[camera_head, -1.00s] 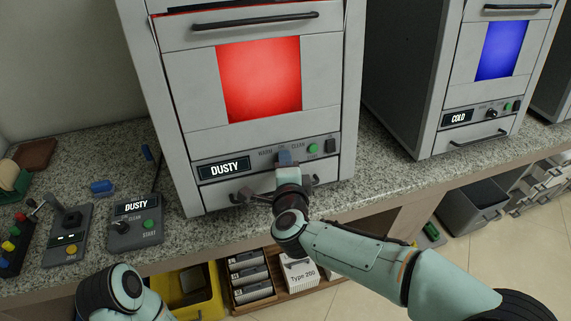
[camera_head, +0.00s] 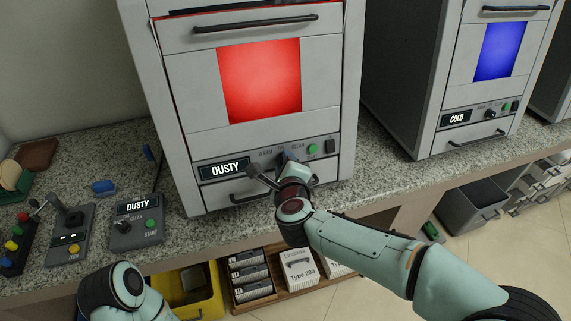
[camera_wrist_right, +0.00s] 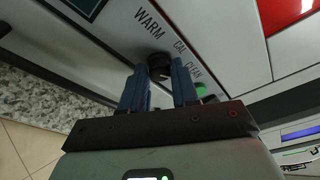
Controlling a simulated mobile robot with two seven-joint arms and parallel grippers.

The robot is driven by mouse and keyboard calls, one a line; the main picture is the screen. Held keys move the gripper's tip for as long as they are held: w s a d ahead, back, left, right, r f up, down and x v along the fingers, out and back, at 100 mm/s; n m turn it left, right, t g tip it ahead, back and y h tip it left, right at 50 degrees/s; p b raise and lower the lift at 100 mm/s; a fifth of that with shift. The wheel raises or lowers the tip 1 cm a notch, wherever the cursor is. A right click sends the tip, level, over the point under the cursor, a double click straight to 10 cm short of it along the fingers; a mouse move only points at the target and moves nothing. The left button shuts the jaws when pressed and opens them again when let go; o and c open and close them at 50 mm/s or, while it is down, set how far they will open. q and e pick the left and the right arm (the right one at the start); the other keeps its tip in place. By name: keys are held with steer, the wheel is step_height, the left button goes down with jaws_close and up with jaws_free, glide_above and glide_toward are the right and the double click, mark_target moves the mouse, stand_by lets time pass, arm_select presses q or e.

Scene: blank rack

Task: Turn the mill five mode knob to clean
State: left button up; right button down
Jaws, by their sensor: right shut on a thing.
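A grey machine (camera_head: 265,145) with a red-lit window has a control strip with a DUSTY display (camera_head: 224,169), a green button (camera_head: 312,148) and a mode knob. The small panel (camera_head: 136,222) on the counter also shows DUSTY, with its own knob (camera_head: 121,227) and START button; its top line is too small to read. My right gripper (camera_head: 283,162) is shut on the machine's dark knob (camera_wrist_right: 158,66). The fingers (camera_wrist_right: 159,80) lie on both sides of it, below the labels WARM, CAL and CLEAN. The knob's pointer direction is hidden. My left gripper is out of view.
A drawer handle (camera_head: 247,197) runs just below the strip, close to my right gripper. A second machine (camera_head: 425,100) with a blue window and COLD display stands right. Boxes (camera_head: 300,268) and a yellow bin (camera_head: 203,303) are below the counter.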

stand_by(0.3)
steer(key=c, duration=0.9)
jaws_free()
steer(key=shift+o, duration=0.2)
steer(key=shift+s, duration=0.1)
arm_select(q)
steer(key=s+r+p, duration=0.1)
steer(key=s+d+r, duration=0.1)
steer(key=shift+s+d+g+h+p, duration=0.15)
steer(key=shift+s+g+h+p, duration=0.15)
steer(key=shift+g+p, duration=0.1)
arm_select(e)
steer(key=v, duration=1.3)
steer(key=shift+s, duration=0.1)
